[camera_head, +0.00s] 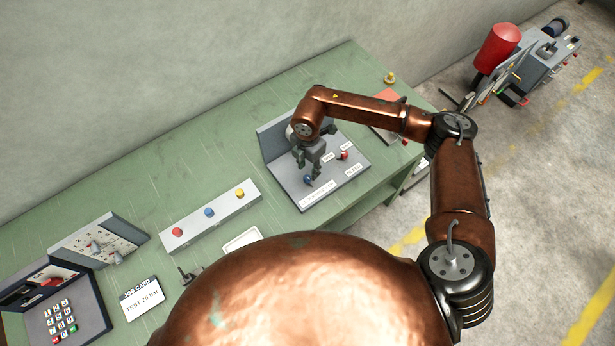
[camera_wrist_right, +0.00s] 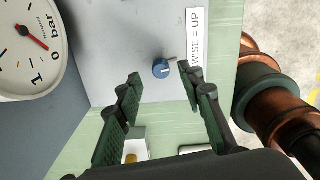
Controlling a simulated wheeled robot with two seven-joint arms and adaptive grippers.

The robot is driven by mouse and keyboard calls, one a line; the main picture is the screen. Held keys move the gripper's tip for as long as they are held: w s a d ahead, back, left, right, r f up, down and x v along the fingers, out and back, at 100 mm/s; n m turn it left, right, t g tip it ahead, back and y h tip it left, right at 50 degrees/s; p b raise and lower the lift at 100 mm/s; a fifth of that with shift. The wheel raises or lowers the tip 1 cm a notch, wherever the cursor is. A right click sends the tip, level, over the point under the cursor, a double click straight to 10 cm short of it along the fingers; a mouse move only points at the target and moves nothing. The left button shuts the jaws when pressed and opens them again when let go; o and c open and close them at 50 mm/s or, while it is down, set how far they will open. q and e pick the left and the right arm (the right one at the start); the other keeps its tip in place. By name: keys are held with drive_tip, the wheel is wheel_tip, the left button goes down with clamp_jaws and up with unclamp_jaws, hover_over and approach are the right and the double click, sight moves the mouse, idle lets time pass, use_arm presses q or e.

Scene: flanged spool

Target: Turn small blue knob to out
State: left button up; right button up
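The small blue knob (camera_head: 308,179) sits on the sloped grey panel (camera_head: 330,185) at the right part of the green bench. In the right wrist view the knob (camera_wrist_right: 161,68) is round and blue with a pale pointer mark, just beyond my fingertips. My right gripper (camera_head: 310,171) is above the knob, fingers pointing down. The right wrist view shows its two fingers (camera_wrist_right: 158,76) spread apart with the knob between their tips in the picture; I see no contact. My left gripper does not show.
A pressure gauge (camera_wrist_right: 28,45) reading in bar stands beside the knob. A red knob (camera_head: 344,155) and white labels (camera_head: 317,195) are on the same panel. A strip with red, blue and yellow buttons (camera_head: 209,212) lies to the left. A yellow item (camera_head: 390,78) stands at the bench's far end.

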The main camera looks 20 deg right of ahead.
sight(308, 177)
wheel_tip(308, 177, down, 6)
drive_tip(key=shift+f, duration=0.25)
drive_tip(key=shift+a, duration=0.1)
drive_tip(key=shift+c, duration=0.5)
clamp_jaws()
